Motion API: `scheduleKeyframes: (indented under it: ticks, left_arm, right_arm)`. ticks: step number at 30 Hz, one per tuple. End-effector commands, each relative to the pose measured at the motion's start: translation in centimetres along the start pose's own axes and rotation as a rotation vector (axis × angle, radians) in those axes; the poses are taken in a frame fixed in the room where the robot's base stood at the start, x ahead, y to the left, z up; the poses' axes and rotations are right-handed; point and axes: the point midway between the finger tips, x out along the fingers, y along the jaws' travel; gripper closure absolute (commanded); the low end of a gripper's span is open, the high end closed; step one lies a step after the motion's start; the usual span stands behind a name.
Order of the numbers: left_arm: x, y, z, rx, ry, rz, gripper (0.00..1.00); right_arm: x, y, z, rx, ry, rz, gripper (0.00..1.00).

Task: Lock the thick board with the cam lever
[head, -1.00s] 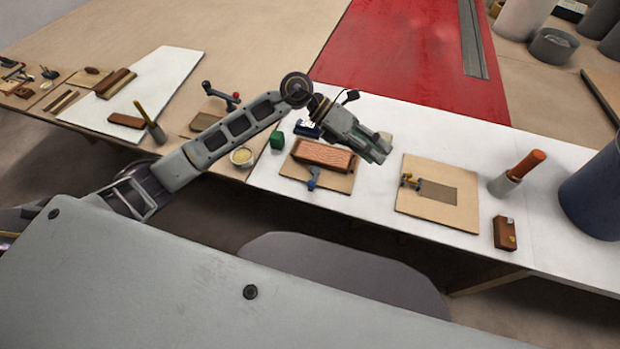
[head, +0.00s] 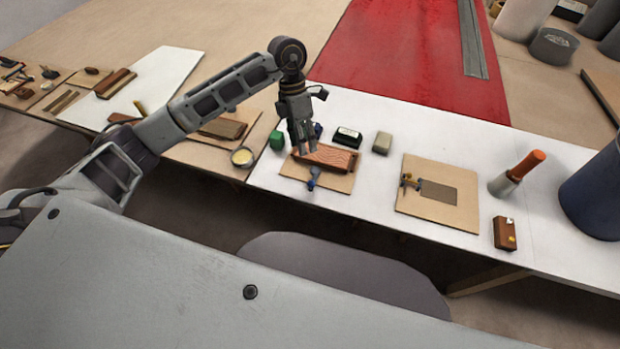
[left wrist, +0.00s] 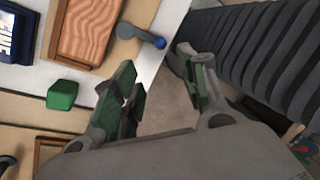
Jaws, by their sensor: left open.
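The thick board (head: 335,157) is a reddish-brown grained block lying on a tan base (head: 330,182) on the white bench. It shows at the upper left of the left wrist view (left wrist: 86,28). The cam lever (head: 314,178), grey with a blue ball end, stands at the board's near side and points toward the bench's front edge. It also shows in the left wrist view (left wrist: 140,35). My left gripper (head: 304,150) is open and empty, fingers down, over the board's left end and hiding part of it. In the left wrist view the lever's blue end lies between the fingertips, apart from both. My right gripper is not in view.
A green block (head: 277,140) and a yellow dish (head: 242,157) lie left of the base. A dark labelled box (head: 347,136) and a beige block (head: 382,142) lie behind it. To the right are another board with a brass fitting (head: 460,212), an orange-handled tool (head: 526,164) and a brown block (head: 505,233).

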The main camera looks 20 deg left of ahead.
Motion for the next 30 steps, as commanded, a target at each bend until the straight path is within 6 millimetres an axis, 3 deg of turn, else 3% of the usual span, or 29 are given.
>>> scheduleKeyframes:
  ticks: [14,30]
  left_arm:
    - [1.0,-0.1,0.0,0.001,-0.001,-0.004,0.57]
    - [7.3,-0.1,0.0,0.000,-0.001,-0.005,0.57]
  right_arm:
    - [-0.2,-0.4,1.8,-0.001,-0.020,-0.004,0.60]
    - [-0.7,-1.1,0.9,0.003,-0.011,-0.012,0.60]
